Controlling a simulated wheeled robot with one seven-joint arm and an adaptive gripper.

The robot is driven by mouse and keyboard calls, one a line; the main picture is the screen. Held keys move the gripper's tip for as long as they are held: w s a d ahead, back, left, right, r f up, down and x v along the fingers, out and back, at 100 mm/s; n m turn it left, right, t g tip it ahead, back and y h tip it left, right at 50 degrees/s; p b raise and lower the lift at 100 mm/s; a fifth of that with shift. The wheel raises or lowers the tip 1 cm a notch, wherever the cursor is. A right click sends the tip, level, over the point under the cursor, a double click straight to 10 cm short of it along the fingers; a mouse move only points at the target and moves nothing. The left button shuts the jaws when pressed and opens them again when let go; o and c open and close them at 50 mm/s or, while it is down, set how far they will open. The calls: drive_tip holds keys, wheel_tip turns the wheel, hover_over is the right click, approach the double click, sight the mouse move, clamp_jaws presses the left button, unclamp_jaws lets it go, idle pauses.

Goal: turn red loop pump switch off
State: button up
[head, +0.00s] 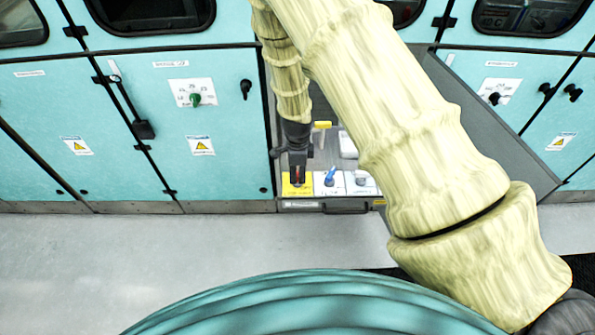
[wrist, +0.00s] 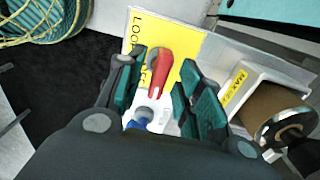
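The red switch handle (wrist: 162,70) sits on a yellow plate (wrist: 138,28) with "LOO…" lettering, the rest of the word hidden. In the wrist view my gripper (wrist: 163,88) is open, with one dark green finger pad on each side of the red handle and gaps between. In the head view my gripper (head: 298,178) points down over the yellow plate (head: 287,190), and only a little of the red handle shows. A blue switch (wrist: 140,121) is next to the red one, partly hidden by my gripper; it also shows in the head view (head: 330,177).
A third switch (head: 362,178) stands on a white plate right of the blue one. A white box with a yellow "MAX" label (wrist: 235,88) and a brown cylinder (wrist: 275,108) are close by. Teal cabinets (head: 200,110) stand left of the recess. The grey floor (head: 90,250) is clear.

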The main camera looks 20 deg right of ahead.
sight(298, 172)
wheel_tip(298, 172, up, 12)
idle(0.7)
idle(0.4)
